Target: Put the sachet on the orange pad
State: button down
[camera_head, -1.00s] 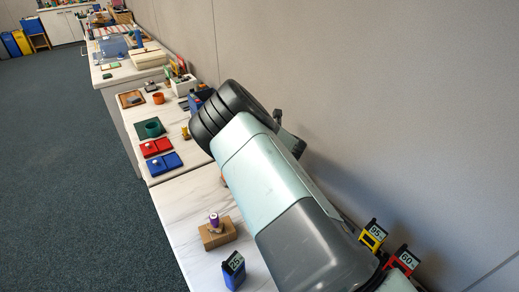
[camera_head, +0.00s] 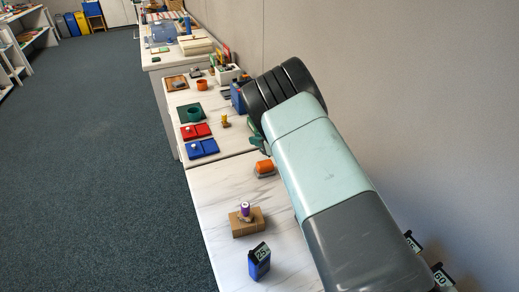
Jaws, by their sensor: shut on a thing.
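My arm crosses the right half of the view, and its mint and grey links hide part of the bench (camera_head: 215,192). My gripper is not clearly visible; it is hidden behind my arm, so what it holds cannot be seen. I cannot make out a sachet. An orange object with a greyish lower part (camera_head: 265,168) lies on the near bench, just left of my arm. It is too small to tell whether it is the orange pad. A small dark green shape (camera_head: 258,144) shows beside the black joint of my arm; I cannot tell what it is.
A cardboard-brown block with a purple-topped item (camera_head: 245,226) and a blue "25" marker (camera_head: 259,262) stand on the near bench. Blue (camera_head: 202,149) and red (camera_head: 197,131) trays, a green tray (camera_head: 190,113) and an orange cup (camera_head: 202,85) are farther back. A wall runs along the right.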

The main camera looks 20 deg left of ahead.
jog(key=shift+f, duration=1.85)
jog(key=shift+f, duration=0.2)
jog(key=c, duration=1)
grip_release()
jog(key=shift+r, duration=0.2)
jog(key=v, duration=1.2)
jog(key=shift+s, duration=0.1)
